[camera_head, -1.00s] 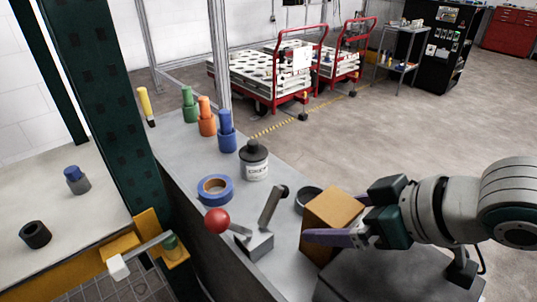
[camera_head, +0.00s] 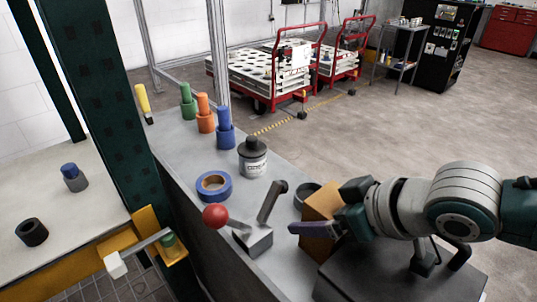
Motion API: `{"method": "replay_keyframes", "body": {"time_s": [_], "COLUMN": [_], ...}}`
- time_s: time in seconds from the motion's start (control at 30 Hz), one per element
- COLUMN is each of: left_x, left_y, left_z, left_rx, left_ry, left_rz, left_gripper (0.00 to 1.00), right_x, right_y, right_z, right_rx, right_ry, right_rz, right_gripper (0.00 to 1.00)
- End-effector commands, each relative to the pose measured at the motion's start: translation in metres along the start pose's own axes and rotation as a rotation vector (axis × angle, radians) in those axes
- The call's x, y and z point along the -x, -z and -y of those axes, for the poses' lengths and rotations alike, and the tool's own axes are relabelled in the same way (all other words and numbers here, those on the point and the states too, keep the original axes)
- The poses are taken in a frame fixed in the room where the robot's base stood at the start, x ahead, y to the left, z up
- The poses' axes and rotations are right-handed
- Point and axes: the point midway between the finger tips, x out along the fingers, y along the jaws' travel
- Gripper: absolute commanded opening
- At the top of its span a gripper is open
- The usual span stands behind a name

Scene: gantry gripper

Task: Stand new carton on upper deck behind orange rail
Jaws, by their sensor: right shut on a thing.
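An orange-brown carton (camera_head: 318,203) is at the right part of the grey bench, partly hidden by my right gripper (camera_head: 328,212). The gripper comes from the right and is shut on the carton; its purple finger lies across the carton's near side, and the far finger is mostly hidden. I cannot tell whether the carton touches the bench. A pale deck (camera_head: 85,215) at the left has an orange rail (camera_head: 70,264) along its near edge. My left gripper is not in view.
On the bench are a blue tape roll (camera_head: 214,186), a black-topped jar (camera_head: 253,160), a red-knobbed lever (camera_head: 216,217) and several coloured cylinders. A dark green post (camera_head: 95,100) stands between bench and deck. The deck holds a black ring (camera_head: 32,232) and a blue-topped cylinder (camera_head: 74,178).

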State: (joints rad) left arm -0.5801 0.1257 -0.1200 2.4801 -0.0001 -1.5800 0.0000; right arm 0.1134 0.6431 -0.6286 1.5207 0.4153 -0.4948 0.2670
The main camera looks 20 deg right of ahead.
Motion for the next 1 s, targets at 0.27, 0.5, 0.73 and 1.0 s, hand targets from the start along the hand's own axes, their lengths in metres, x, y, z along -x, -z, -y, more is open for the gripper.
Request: {"method": "replay_keyframes", "body": {"time_s": [0.27, 0.5, 0.73, 1.0], "left_x": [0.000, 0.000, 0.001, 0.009], "left_y": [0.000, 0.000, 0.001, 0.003], "left_z": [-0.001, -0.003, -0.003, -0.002], "left_rx": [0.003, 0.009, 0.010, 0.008], "left_ry": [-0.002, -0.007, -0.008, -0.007], "left_rz": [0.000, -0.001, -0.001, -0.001], "left_gripper": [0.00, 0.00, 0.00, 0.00], "right_x": [0.000, 0.000, 0.001, 0.020], "right_y": [0.000, 0.001, 0.002, 0.022], "right_z": [0.000, 0.000, 0.000, 0.000], "right_rx": [0.001, 0.001, 0.001, 0.001], "right_ry": [0.000, 0.000, 0.000, 0.000], "right_rz": [0.000, -0.002, -0.002, -0.005], "right_gripper": [0.29, 0.02, 0.00, 0.00]}}
